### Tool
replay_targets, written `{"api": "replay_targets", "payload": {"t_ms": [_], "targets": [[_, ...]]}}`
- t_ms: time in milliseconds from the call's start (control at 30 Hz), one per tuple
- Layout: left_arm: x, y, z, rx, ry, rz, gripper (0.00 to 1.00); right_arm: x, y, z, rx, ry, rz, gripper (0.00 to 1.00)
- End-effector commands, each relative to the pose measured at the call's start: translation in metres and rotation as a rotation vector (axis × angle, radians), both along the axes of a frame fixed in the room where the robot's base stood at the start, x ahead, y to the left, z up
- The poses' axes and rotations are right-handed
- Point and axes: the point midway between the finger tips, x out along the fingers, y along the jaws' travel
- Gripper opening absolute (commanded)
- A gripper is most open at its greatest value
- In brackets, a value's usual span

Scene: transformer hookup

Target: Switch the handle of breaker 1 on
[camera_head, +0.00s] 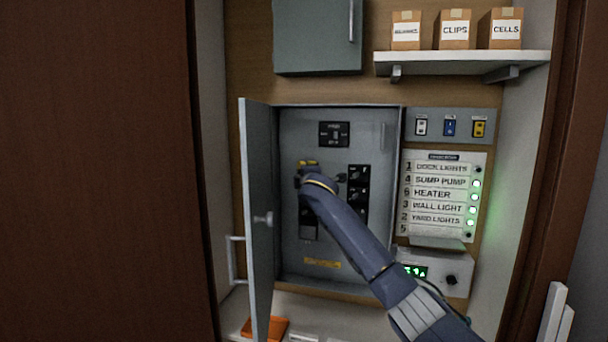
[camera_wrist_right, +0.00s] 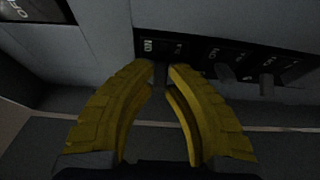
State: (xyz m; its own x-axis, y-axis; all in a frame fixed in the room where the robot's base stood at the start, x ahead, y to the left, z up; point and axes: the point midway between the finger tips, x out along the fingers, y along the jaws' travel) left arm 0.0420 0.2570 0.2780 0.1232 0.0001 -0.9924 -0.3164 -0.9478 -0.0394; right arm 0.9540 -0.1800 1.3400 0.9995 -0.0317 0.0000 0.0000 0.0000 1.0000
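The grey breaker panel (camera_head: 340,255) is open, its door (camera_head: 258,210) swung out to the left. My right gripper (camera_head: 306,166) is at the upper end of the left breaker column and hides most of that breaker. In the right wrist view its yellow fingertips (camera_wrist_right: 161,68) lie close on both sides of a dark breaker handle (camera_wrist_right: 160,75), seemingly touching it. An upside-down ON mark shows beside this handle. The breaker's number is not readable. More breakers (camera_head: 358,190) stand in the right column. My left gripper is not in view.
A label list (camera_head: 440,195) names 1 as DOCK LIGHTS; its lamp looks dark, while several lamps below are lit. A meter box (camera_head: 435,268) sits under it. A shelf (camera_head: 462,62) with boxes is above. An orange object (camera_head: 265,328) lies at the bottom.

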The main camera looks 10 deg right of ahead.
Motion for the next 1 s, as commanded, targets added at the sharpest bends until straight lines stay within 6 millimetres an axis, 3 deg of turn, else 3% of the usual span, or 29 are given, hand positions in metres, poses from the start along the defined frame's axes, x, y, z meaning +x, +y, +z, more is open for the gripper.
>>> {"api": "replay_targets", "payload": {"t_ms": [533,1000], "targets": [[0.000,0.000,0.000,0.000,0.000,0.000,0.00,0.000,-0.005,0.000,-0.002,0.001,0.021,0.00],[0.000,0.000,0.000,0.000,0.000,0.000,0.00,-0.004,-0.013,0.000,-0.007,0.002,0.271,0.00]]}}
